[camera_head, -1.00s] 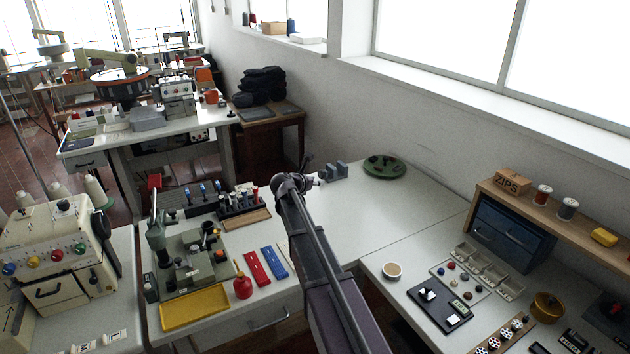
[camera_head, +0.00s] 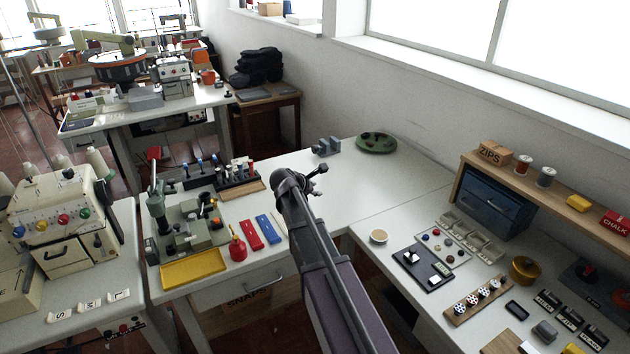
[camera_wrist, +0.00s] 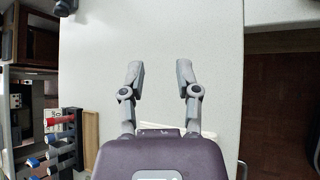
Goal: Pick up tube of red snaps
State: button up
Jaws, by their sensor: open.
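A flat red strip (camera_head: 250,235), which looks like the tube of red snaps, lies near the front edge of the middle table in the head view. A similar blue strip (camera_head: 268,229) lies just right of it. My gripper (camera_wrist: 160,75) is open and empty in the wrist view, its two fingers apart over bare white tabletop. In the head view my arm's end stands over the table, to the right of and beyond both strips. The red strip does not show in the wrist view.
The table's back middle is clear.

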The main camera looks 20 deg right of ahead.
jog(key=s+a+f+m+g+y+b, duration=0.2)
jog(key=s+a+f+m, duration=0.3)
jog(key=s, duration=0.4)
jog(key=s+a+f+m+g+y+b, duration=0.1)
jog(key=s+a+f+m+y+b, duration=0.2)
jog(key=s+m, duration=0.4)
jog(key=s+a+f+m+g+y+b, duration=0.2)
jog(key=s+a+f+m, duration=0.4)
jog(key=s, duration=0.5)
jog(key=shift+s+a+f+g+y, duration=0.15)
jog(key=shift+a+f+g+y, duration=0.2)
jog(key=shift+a+y, duration=0.5)
jog(key=shift+s+d, duration=0.1)
